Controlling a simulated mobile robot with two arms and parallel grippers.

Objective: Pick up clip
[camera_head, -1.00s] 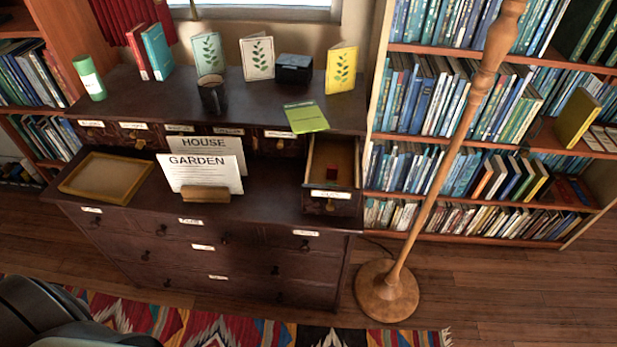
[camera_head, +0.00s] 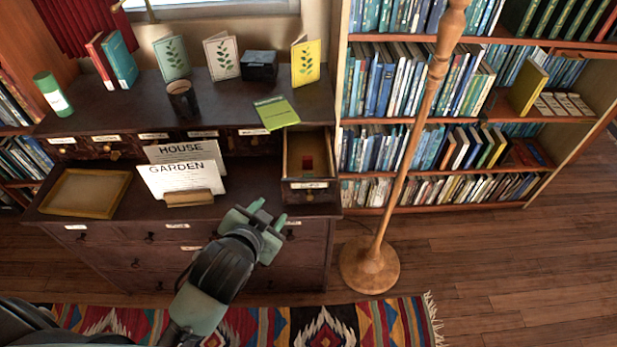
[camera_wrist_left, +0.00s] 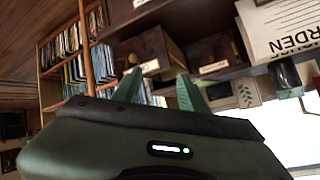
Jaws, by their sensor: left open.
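A small red object (camera_head: 308,163), which may be the clip, lies inside the open drawer (camera_head: 293,150) at the right end of the dresser. It is too small to make out its shape. My left gripper (camera_head: 268,214) is open and empty, in front of the dresser, below and a little left of the open drawer. In the left wrist view my two green fingers (camera_wrist_left: 160,82) are apart, with the drawer front (camera_wrist_left: 150,68) beyond them. The red object is not visible there. My right gripper is not in view.
House and garden cards (camera_head: 183,178) stand in a wooden holder left of the drawer, beside an empty tray (camera_head: 62,207). A green booklet (camera_head: 276,112) lies above the drawer. A wooden lamp pole (camera_head: 401,165) rises right of it. Bookshelves stand behind.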

